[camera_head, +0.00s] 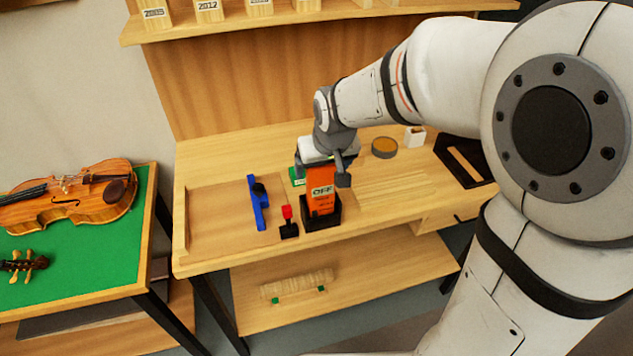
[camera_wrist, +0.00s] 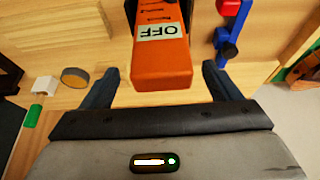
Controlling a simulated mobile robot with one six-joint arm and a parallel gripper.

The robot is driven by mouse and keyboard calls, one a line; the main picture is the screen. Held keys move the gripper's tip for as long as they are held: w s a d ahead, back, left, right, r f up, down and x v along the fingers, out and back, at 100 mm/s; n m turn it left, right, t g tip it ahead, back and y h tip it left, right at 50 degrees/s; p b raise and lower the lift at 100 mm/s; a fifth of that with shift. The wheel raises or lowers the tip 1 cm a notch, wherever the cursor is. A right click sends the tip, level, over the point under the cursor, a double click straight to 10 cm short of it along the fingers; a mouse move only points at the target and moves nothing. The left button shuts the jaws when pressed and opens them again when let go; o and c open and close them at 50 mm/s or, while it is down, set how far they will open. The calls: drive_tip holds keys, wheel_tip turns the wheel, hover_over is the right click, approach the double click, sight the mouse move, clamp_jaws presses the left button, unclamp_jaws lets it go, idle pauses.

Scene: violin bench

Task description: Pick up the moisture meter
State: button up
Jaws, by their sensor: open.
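The moisture meter (camera_head: 321,192) is an orange block with a pale label reading OFF. In the head view it stands upright in a black holder (camera_head: 321,218) near the front of the bench. My gripper (camera_head: 323,174) is at its upper end. In the wrist view the orange meter (camera_wrist: 162,65) lies ahead, between the lines of the two dark fingers of my gripper (camera_wrist: 163,85). The fingers are wide apart, with a gap on each side of the meter. I cannot tell how deep the meter reaches between them.
A blue tool (camera_head: 258,203) and a red-topped black piece (camera_head: 288,222) stand left of the meter. A green item (camera_head: 297,177) is behind it. A round tin (camera_head: 384,147), a white block (camera_head: 415,136) and a black tray (camera_head: 466,160) are to the right. A violin (camera_head: 75,195) lies on the green table.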

sight(320, 187)
drive_tip(key=shift+x, duration=1.8)
drive_tip(key=shift+a, duration=0.15)
drive_tip(key=shift+c, duration=0.4)
